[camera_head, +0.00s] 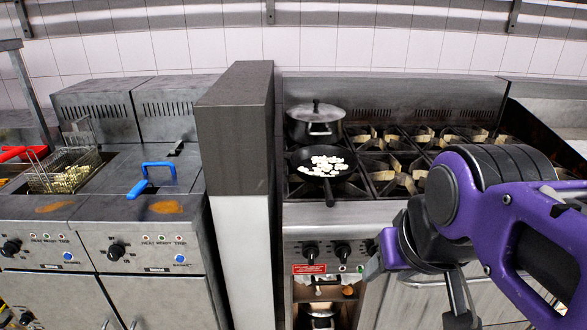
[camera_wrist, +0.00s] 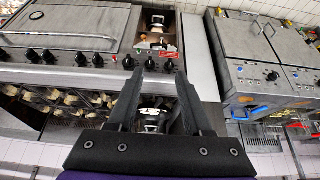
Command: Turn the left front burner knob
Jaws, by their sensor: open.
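The range's front panel carries a row of black burner knobs. In the head view, the leftmost knob (camera_head: 310,253) sits just above a red label, with a second knob (camera_head: 343,250) to its right. The wrist view is turned around, so the knob by the red label (camera_wrist: 168,65) is at the right end of the row, beside another knob (camera_wrist: 150,63). No marking shows which burner each knob serves. My gripper (camera_head: 416,294) is right of these knobs in the head view. In the wrist view its fingers (camera_wrist: 160,82) are apart and empty, pointing toward the panel, with no visible contact.
A frying pan with white pieces (camera_head: 325,170) and a lidded pot (camera_head: 316,122) stand on the left burners; the pan handle points forward. A tall grey divider (camera_head: 235,130) separates the range from the fryers (camera_head: 120,185) at left. A fryer basket (camera_head: 65,170) stands there.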

